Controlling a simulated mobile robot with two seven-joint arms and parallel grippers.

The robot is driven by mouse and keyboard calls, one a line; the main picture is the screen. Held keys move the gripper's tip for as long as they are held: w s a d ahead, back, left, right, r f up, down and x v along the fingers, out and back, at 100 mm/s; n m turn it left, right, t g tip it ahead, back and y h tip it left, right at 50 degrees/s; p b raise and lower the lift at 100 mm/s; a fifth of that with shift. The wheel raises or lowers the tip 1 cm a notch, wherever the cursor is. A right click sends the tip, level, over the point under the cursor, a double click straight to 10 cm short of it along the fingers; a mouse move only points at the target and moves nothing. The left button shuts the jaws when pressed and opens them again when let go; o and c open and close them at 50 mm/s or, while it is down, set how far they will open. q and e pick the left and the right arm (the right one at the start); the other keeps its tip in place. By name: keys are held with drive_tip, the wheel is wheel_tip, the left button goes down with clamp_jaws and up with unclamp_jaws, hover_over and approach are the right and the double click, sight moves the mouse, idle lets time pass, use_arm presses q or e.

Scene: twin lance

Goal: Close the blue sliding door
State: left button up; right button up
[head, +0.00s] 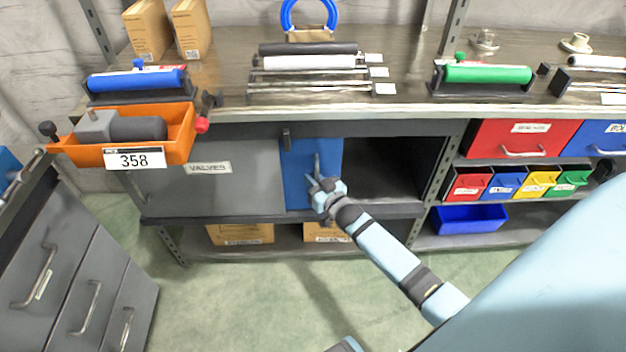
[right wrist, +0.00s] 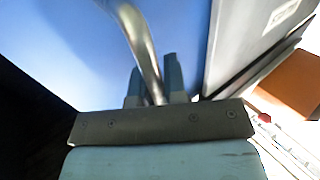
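The blue sliding door (head: 297,182) shows as an upright panel beside the grey panel marked VALVES (head: 215,185). To its right the cabinet opening (head: 385,170) is dark and uncovered. A metal bar handle (head: 317,163) stands near the door's right edge. My right gripper (head: 319,184) is at the handle, in front of the door. In the right wrist view the blue door (right wrist: 75,45) fills the upper left, and the handle (right wrist: 140,42) runs between the two fingers (right wrist: 154,88), which look shut on it. My left gripper is not in view.
An orange bin (head: 180,135) labelled 358 overhangs the worktop's left front edge. Grey drawers (head: 60,285) stand at left. Coloured bins (head: 535,183) and a blue tray (head: 468,220) are on the right. Cardboard boxes (head: 240,234) sit on the lower shelf. Green floor (head: 255,300) is open in front.

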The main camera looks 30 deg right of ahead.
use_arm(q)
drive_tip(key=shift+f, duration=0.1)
use_arm(e)
clamp_jaws()
drive_tip(key=shift+s+d+p, duration=0.3)
drive_tip(key=shift+s+d, duration=0.05)
drive_tip(key=shift+d, duration=0.2)
use_arm(q)
drive_tip(key=p, duration=0.2)
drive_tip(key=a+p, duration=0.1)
drive_tip(key=p, duration=0.1)
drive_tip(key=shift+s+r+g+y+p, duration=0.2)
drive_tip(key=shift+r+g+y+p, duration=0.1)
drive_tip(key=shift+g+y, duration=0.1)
use_arm(e)
drive_tip(key=s+d, duration=0.7)
drive_tip(key=d, duration=0.5)
drive_tip(key=s+d, duration=0.7)
drive_tip(key=d, duration=0.5)
drive_tip(key=shift+s, duration=0.4)
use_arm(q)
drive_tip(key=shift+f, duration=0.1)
use_arm(e)
drive_tip(key=shift+d, duration=0.1)
drive_tip(key=shift+o, duration=1.9)
unclamp_jaws()
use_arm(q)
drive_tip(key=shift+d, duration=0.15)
use_arm(e)
drive_tip(key=shift+s+d, duration=0.1)
